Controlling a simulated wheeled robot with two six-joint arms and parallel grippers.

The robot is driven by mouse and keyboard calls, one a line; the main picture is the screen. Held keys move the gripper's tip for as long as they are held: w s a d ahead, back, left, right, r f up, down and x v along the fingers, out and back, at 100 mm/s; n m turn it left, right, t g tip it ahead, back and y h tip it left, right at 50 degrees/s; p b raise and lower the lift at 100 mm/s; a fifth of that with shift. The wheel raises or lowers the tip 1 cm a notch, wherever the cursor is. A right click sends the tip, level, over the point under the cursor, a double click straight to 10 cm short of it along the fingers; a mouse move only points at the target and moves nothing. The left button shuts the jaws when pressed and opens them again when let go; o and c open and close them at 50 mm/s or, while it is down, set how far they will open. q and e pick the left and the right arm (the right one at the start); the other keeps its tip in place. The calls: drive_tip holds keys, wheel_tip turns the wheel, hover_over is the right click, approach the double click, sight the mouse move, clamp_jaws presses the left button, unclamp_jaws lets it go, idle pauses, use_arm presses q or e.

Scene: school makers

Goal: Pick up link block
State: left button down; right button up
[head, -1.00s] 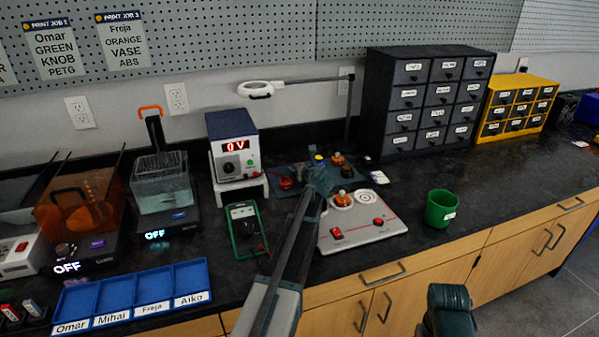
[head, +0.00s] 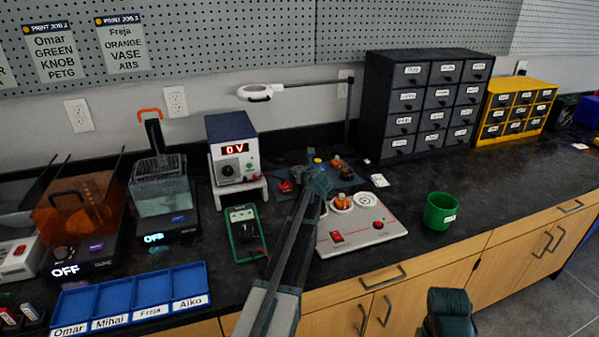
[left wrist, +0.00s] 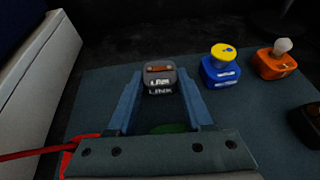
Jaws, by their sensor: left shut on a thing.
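The link block (left wrist: 158,77) is a small dark grey block with a brown strip on top and white lettering on its front, too blurred to read surely. In the left wrist view it sits between the two blue-grey fingers of my left gripper (left wrist: 160,88), which is shut on it. The block is over or on the dark blue-grey mat (left wrist: 105,85); I cannot tell whether it is lifted. In the head view my left gripper (head: 318,182) is at the mat and hides the block.
A blue block with a yellow top (left wrist: 220,68) and an orange block with a pale knob (left wrist: 276,60) stand right of the fingers. A red lead (left wrist: 40,152) is at lower left. The white board (head: 362,232) and green cup (head: 440,211) are to the right.

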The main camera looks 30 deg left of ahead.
use_arm(q)
drive_tip(key=shift+r, duration=0.1)
use_arm(e)
drive_tip(key=shift+r, duration=0.1)
use_arm(q)
drive_tip(key=shift+r+p, duration=0.55)
drive_tip(key=shift+p, duration=0.1)
wheel_tip(320, 180, up, 3)
drive_tip(key=p, duration=0.3)
drive_tip(key=s+d, duration=0.3)
drive_tip(key=d, duration=0.1)
drive_tip(key=s+d, duration=0.3)
drive_tip(key=d, duration=0.1)
drive_tip(key=s+d, duration=0.3)
drive_tip(key=d, duration=0.1)
drive_tip(key=shift+s+d+r+p, duration=0.3)
drive_tip(key=shift+s+r, duration=0.05)
drive_tip(key=shift+s, duration=0.05)
use_arm(e)
wheel_tip(320, 180, up, 5)
drive_tip(key=shift+f, duration=0.1)
